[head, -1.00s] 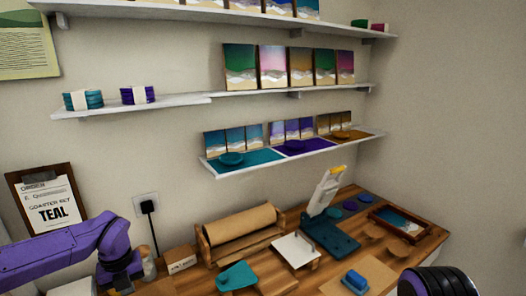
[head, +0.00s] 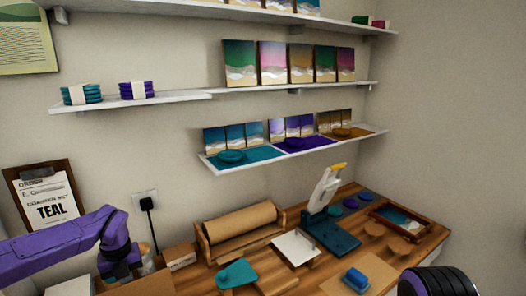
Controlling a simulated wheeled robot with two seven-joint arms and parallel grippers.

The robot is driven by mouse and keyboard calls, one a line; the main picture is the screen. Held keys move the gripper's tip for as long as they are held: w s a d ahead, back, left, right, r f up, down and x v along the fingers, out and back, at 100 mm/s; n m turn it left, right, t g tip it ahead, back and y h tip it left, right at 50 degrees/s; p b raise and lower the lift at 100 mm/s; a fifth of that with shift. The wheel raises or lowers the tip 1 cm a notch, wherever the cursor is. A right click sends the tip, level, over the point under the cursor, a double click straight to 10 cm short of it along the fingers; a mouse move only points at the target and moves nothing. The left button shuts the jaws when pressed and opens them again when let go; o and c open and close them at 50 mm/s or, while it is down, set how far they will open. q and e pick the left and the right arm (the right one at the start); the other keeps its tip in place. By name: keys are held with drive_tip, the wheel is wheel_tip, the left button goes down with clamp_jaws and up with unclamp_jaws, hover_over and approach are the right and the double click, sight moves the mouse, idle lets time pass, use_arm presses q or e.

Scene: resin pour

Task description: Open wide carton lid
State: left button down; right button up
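A plain brown cardboard surface (head: 145,286), probably part of a carton, shows at the bottom left edge of the head view. Most of it is cut off by the frame, and I cannot tell how its lid stands. My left gripper (head: 122,275) points down just behind and above this cardboard, at the end of my purple arm. Its fingers are dark and partly hidden, so I cannot see whether they are open or touch the cardboard.
A small labelled box (head: 180,257) and a brown paper roll on a wooden stand (head: 240,232) are right of my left gripper. A white board (head: 296,247), a teal piece (head: 236,274) and a blue press (head: 330,232) crowd the bench. Shelves hang above.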

use_arm(q)
wheel_tip(320, 180, up, 9)
drive_tip(key=p, duration=0.6)
drive_tip(key=shift+r, duration=0.15)
idle(0.4)
